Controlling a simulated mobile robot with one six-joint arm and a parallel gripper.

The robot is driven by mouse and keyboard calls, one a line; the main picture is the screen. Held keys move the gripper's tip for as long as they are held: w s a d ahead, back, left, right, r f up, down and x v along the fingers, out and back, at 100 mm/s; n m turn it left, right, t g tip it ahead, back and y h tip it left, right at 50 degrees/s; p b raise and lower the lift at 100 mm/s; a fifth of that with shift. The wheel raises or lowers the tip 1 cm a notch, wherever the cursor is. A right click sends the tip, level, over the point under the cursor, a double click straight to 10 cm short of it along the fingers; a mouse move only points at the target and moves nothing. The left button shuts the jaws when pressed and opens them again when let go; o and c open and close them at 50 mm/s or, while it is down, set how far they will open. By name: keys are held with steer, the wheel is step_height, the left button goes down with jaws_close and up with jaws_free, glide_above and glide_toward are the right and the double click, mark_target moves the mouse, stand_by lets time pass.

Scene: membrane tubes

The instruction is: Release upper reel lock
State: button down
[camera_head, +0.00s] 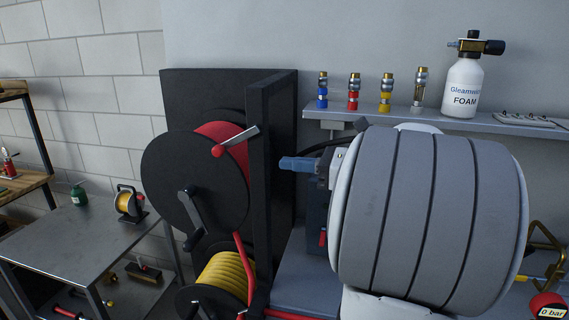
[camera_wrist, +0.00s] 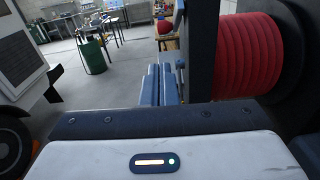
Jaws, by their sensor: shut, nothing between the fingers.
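The upper reel (camera_head: 195,180) is a black disc with red hose wound behind it, mounted in a black frame. A silver lever with a red knob (camera_head: 218,151) sits at its upper right edge; it looks like the reel lock. The lever slants up to the right. The red hose (camera_wrist: 245,58) fills the right of the wrist view, where I cannot make out the lever. My gripper (camera_head: 284,163) is shut and empty, pointing left, right of the frame post and apart from the lever in the picture. Its blue-grey fingers also show in the wrist view (camera_wrist: 161,86).
The black frame post (camera_head: 272,165) stands between my gripper and the upper reel in the head view. A lower reel with yellow hose (camera_head: 226,274) sits below. A shelf (camera_head: 450,121) holds a foam bottle and several colored nozzles. A metal table (camera_head: 85,235) stands left.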

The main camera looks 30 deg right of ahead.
steer(key=s+a+f+n+g+h, duration=0.35)
steer(key=a+f+n+g, duration=0.5)
steer(key=a, duration=0.55)
steer(key=s+a+f+n+h, duration=0.2)
steer(key=s+f+n+h, duration=0.7)
steer(key=n, duration=1)
step_height(320, 180, down, 3)
steer(key=shift+s+r+g, duration=0.1)
steer(key=shift+s+g, duration=0.25)
steer(key=shift+s, duration=0.35)
